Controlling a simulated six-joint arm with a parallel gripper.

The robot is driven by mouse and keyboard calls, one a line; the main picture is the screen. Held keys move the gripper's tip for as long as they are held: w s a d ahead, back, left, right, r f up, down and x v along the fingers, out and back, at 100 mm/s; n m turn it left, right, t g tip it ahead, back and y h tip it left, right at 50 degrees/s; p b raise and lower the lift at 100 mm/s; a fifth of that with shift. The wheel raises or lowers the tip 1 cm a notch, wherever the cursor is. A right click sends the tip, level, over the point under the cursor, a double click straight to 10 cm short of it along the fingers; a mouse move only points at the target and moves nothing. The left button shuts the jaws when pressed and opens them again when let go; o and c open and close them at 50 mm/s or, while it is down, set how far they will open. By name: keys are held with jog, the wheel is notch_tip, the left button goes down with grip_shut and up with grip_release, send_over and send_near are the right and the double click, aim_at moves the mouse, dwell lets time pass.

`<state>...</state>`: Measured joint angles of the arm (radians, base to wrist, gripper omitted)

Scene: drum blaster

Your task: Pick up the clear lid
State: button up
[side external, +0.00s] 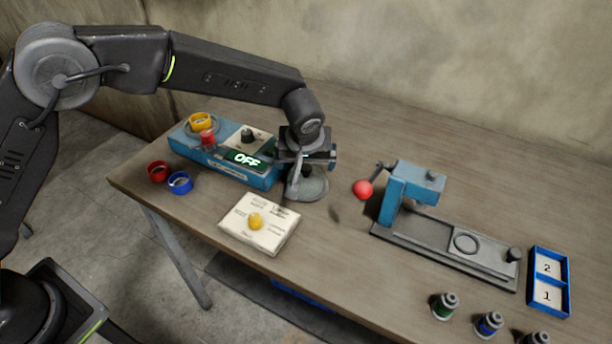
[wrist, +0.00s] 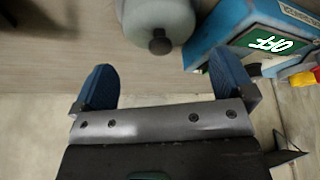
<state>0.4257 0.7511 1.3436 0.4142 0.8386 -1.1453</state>
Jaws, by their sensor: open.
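The clear lid (side external: 312,188) looks like a greyish round dome on the table, just right of the blue machine. In the wrist view the lid (wrist: 158,14) shows at the top centre with its dark knob (wrist: 160,42) facing my gripper. My gripper (side external: 303,165) is close to the lid and partly covers it in the side view. In the wrist view my gripper (wrist: 164,62) has its two blue fingers wide apart, with nothing between them. The knob appears roughly centred across the gap, beyond the fingertips. Whether a finger touches the lid cannot be told.
The blue machine (side external: 258,179) with an "OFF" display stands beside the lid. Red (side external: 157,171) and blue (side external: 180,183) rings lie to its left. A card (side external: 277,236) lies in front. A lever press (side external: 408,190), several small bottles (side external: 444,305) and a blue tray (side external: 566,284) are right.

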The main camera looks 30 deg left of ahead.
aim_at(306, 169)
jog(key=shift+x, duration=3.05)
jog(key=shift+c, duration=0.2)
jog(key=c, duration=0.6)
jog(key=shift+o, duration=0.2)
jog(key=r, duration=0.9)
jog(key=shift+a+r, duration=0.25)
jog(key=shift+r, duration=0.1)
jog(key=a+r+n+g+y, duration=0.3)
jog(key=a+n, duration=0.6)
jog(key=a, duration=2.1)
jog(key=shift+h, duration=0.4)
jog(key=shift+a+f, duration=0.2)
jog(key=shift+f, duration=2.15)
